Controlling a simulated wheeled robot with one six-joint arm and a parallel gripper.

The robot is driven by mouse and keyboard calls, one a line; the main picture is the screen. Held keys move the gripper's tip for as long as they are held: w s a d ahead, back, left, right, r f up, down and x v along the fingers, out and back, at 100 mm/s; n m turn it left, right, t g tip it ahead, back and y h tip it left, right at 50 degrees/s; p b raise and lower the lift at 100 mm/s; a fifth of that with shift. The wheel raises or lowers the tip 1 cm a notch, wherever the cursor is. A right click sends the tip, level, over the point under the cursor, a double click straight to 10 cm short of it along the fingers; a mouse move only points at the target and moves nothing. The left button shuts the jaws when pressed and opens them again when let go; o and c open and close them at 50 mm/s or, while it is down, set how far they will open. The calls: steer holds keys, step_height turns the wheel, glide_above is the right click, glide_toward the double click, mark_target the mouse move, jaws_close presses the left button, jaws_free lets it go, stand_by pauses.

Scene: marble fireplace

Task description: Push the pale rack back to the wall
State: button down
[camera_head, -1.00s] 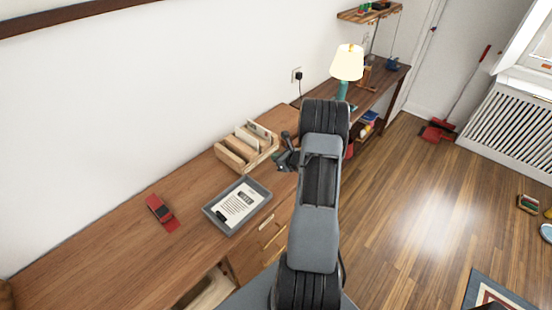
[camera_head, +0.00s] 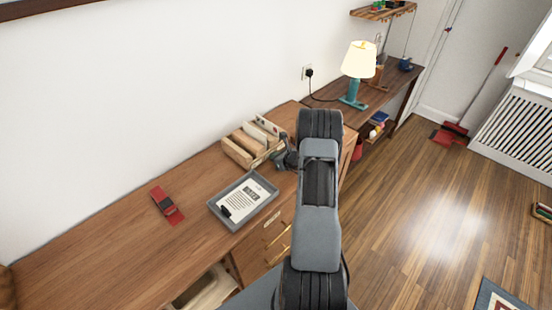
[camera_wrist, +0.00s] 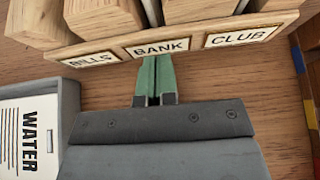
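The pale wooden rack (camera_head: 236,154) stands on the brown desk near the white wall, with letters and wooden blocks in its slots. In the wrist view its front edge (camera_wrist: 197,42) carries the labels BILLS, BANK and CLUB. My gripper (camera_wrist: 153,72) has its two green fingers together with nothing between them. Their tips are at the front edge, just under the BANK label; they look touching or nearly so. In the head view my gripper (camera_head: 287,158) is at the rack's front right side, partly hidden by my arm. The gap behind the rack is hard to judge.
A red object (camera_head: 165,203) lies further left. A lit lamp (camera_head: 357,75) stands to the right.

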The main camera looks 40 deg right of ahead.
mark_target(268, 151)
steer(key=shift+w, duration=0.15)
steer(key=shift+w+a+b, duration=0.2)
steer(key=shift+w+b, duration=0.25)
steer(key=shift+w, duration=0.55)
steer(key=shift+w+a+b, duration=0.15)
steer(key=shift+w+b, duration=0.3)
steer(key=shift+w, duration=0.55)
steer(key=shift+w+a+b, duration=0.2)
steer(key=shift+w+b, duration=0.25)
steer(key=shift+w, duration=0.55)
steer(key=shift+s+d+b, duration=0.25)
steer(key=shift+s, duration=1)
steer(key=shift+s+d+b, duration=0.25)
steer(key=shift+s, duration=1)
steer(key=shift+r+p, duration=2.25)
steer(key=shift+r, duration=1.8)
